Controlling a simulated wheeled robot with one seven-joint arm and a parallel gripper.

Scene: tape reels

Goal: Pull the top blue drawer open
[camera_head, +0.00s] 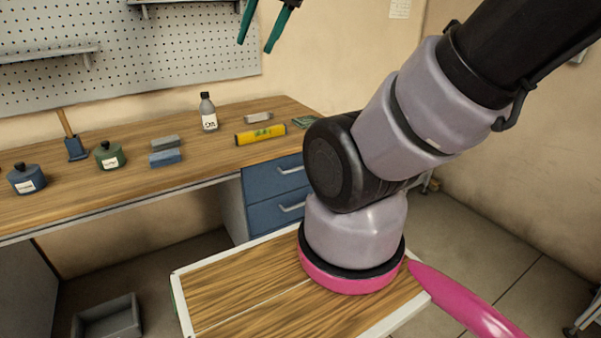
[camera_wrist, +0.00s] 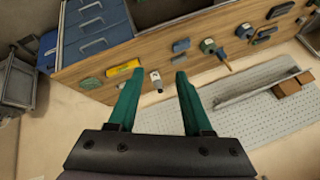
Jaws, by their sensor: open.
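The top blue drawer (camera_head: 275,176) sits just under the right part of the workbench top in the head view, with a pale bar handle on its front. It looks shut. My arm covers part of its right side. In the wrist view the same drawer (camera_wrist: 97,44) is at the upper left, nearest the bench edge. My gripper (camera_head: 256,44) shows at the top of the head view in front of the pegboard, well above the bench and away from the drawer. In the wrist view my gripper (camera_wrist: 157,76) has its two teal fingers spread, with nothing held between them.
Another blue drawer (camera_head: 276,213) is below the top one. The bench (camera_head: 215,165) carries a yellow box (camera_head: 260,134), a grey bottle (camera_head: 208,112), blue and green jars, small blocks and a brush. A grey bin (camera_head: 108,318) stands on the floor. A pegboard (camera_head: 180,50) covers the wall.

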